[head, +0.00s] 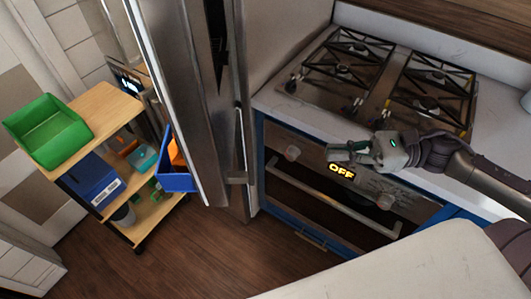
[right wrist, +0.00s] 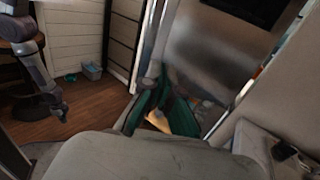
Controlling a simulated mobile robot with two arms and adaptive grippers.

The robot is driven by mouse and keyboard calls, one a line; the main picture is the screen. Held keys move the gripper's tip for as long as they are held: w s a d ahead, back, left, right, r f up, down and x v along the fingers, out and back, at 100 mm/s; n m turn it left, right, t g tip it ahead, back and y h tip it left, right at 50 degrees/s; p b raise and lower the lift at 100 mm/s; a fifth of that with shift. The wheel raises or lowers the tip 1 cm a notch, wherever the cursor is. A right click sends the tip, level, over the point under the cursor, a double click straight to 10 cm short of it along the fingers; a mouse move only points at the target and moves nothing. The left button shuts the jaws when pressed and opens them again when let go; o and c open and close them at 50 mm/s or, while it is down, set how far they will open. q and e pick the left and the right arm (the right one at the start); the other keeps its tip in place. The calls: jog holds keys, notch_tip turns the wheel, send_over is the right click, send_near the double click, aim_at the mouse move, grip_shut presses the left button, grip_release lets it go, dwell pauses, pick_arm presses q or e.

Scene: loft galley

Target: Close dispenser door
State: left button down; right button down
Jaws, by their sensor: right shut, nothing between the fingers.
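A tall steel door panel (head: 178,95), which looks like the dispenser door, stands upright left of the oven. Its edge juts out toward me, so it appears open; how wide the gap is, I cannot tell. A steel panel (right wrist: 205,60) also fills the upper middle of the right wrist view. My right gripper (head: 334,152) is shut and empty in front of the oven's control panel, pointing left, clearly apart from the door. Its dark green fingers (right wrist: 158,108) show in the wrist view. My left gripper (right wrist: 60,112) seems to hang at the left there, too small to read.
The oven (head: 330,195) with its bar handle and the gas hob (head: 385,80) lie right of the door. A wooden cart (head: 105,115) holds a green bin (head: 48,132). A blue bin (head: 178,181) is close to the door's left. Floor in front is clear.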

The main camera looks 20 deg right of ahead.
jog(key=p+x, duration=0.3)
jog(key=x, duration=1.1)
jog(key=shift+p, duration=0.35)
